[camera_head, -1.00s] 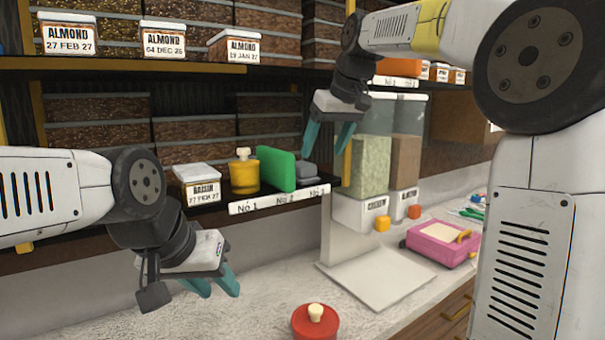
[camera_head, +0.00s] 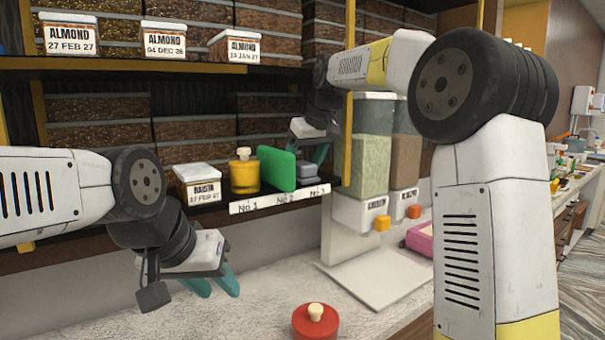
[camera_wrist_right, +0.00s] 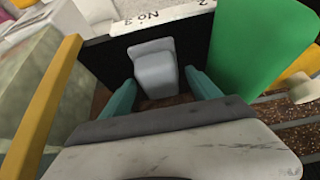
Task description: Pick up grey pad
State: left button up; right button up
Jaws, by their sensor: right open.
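The grey pad (camera_head: 308,181) is on the shelf at the No 3 end of the label strip, to the right of the green block (camera_head: 277,168). In the right wrist view the pad (camera_wrist_right: 156,72) shows between the two teal fingers of my right gripper (camera_wrist_right: 163,90), which is open around its near part without clear contact. In the head view the right gripper (camera_head: 311,154) is just above and behind the pad, partly hidden. My left gripper (camera_head: 222,286) is open and empty over the counter.
A yellow jar (camera_head: 244,175) and a raisin box (camera_head: 197,183) stand left of the green block. A yellow post (camera_head: 348,150) and dispensers (camera_head: 370,165) are close on the right. A red lidded pot (camera_head: 315,323) sits on the counter.

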aim_at(302, 163)
grip_shut()
jog(key=shift+r, duration=0.6)
notch_tip(302, 163, up, 3)
jog(key=shift+f, duration=0.15)
jog(key=s+d, duration=1)
jog(key=s, duration=0.5)
jog(key=shift+f, duration=0.15)
